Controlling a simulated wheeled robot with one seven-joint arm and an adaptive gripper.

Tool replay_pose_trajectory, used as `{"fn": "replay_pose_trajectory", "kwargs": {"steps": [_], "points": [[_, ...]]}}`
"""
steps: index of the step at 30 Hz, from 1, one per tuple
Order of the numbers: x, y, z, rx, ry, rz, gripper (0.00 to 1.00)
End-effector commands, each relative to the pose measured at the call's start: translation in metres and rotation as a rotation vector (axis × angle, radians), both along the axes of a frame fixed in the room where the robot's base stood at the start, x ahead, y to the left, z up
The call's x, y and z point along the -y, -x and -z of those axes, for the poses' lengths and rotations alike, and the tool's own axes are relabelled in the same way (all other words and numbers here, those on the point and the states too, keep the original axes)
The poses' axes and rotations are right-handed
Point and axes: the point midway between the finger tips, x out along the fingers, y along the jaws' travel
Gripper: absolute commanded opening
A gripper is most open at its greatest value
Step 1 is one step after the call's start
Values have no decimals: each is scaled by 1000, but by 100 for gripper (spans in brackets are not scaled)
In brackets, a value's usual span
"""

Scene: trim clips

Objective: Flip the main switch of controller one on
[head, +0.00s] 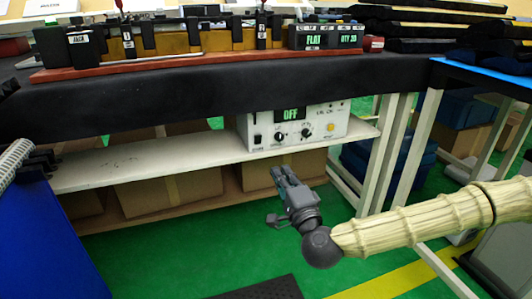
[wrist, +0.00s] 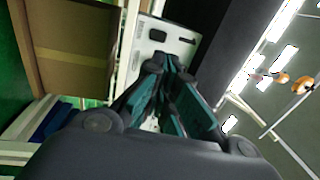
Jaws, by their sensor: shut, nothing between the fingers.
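The controller (head: 340,127) is a white box on the shelf under the bench, with a dark display (head: 291,114) reading OFF in green. A small black rocker switch (head: 257,139) sits at the left of its front, beside two black knobs and a yellow button. Its label is too small to read. My gripper (head: 279,173) is shut and empty, in front of and below the controller, apart from it in the head view. In the wrist view my gripper (wrist: 165,62) points toward a white panel (wrist: 146,50) with dark cutouts, seemingly the controller's casing; the switch cannot be made out there.
The white shelf (head: 150,162) holds the controller and is bare to its left. The dark bench edge (head: 200,98) overhangs it. Cardboard boxes (head: 170,190) stand below. A white table leg (head: 385,150) rises to the right. The green floor in front is open.

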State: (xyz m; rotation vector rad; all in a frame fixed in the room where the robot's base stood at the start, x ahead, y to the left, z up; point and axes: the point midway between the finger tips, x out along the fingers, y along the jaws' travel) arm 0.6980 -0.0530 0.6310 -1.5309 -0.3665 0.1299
Motion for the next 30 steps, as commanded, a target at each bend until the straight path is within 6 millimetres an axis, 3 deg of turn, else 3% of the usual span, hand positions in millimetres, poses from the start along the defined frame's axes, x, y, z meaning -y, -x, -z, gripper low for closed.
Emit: {"fn": "replay_pose_trajectory", "kwargs": {"steps": [16,30], "points": [[-2,-10,-2,5,-4,4,0],[-24,-79,-11,5,-5,4,0]]}}
